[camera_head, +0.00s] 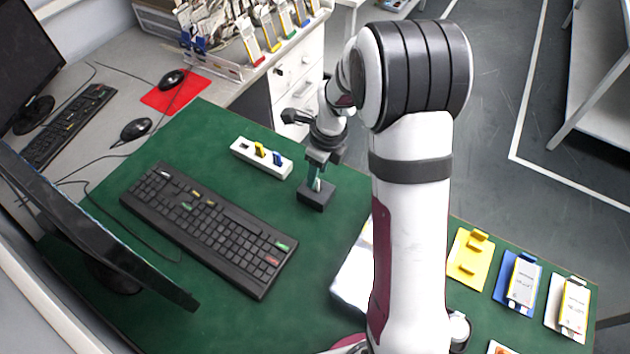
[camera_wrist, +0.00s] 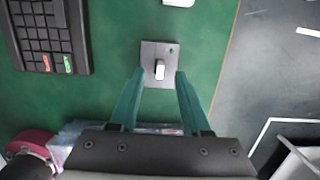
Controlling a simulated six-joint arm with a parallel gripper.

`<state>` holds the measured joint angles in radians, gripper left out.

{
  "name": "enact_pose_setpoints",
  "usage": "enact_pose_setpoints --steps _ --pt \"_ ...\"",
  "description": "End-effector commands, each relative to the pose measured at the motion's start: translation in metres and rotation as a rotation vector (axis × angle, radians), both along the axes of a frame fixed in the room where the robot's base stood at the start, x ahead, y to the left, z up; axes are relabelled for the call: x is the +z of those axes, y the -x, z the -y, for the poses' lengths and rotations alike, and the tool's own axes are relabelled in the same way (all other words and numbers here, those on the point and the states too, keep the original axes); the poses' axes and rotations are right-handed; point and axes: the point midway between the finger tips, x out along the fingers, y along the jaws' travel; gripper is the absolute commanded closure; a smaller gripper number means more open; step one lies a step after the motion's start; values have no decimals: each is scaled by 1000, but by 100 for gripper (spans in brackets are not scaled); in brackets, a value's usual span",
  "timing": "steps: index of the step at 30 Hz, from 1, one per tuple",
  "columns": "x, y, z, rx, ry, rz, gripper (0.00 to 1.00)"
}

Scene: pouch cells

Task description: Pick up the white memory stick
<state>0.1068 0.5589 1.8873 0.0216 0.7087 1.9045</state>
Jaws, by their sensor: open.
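A small white memory stick (camera_wrist: 160,69) stands upright in a dark square block (camera_wrist: 149,50) on the green mat. In the head view the block (camera_head: 316,198) is right of the keyboard, and the pale stick is partly hidden by my fingers. My gripper (camera_head: 316,172) points down above the block. In the wrist view the green fingers of my gripper (camera_wrist: 160,76) are apart, their tips seen on either side of the stick with gaps. Nothing is held. I cannot tell how far the tips are above the block.
A white holder (camera_head: 262,158) with a yellow and a blue stick stands just behind. A black keyboard (camera_head: 208,226) with several small coloured pieces lies left. A monitor (camera_head: 90,240) stands front left. Yellow (camera_head: 470,260) and blue (camera_head: 517,283) pouch plates lie right.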

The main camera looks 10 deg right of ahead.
Motion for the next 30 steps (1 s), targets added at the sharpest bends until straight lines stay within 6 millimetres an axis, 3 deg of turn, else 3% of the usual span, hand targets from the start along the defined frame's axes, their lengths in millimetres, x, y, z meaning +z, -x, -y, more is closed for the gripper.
enact_pose_setpoints --steps 4,11,19,30 --pt "-22 -2 -2 0 0 -1 52" --pt "-24 -2 -2 1 1 -1 52" --pt "-24 -2 -2 1 1 -1 100" --pt "-24 -2 -2 1 1 -1 100"
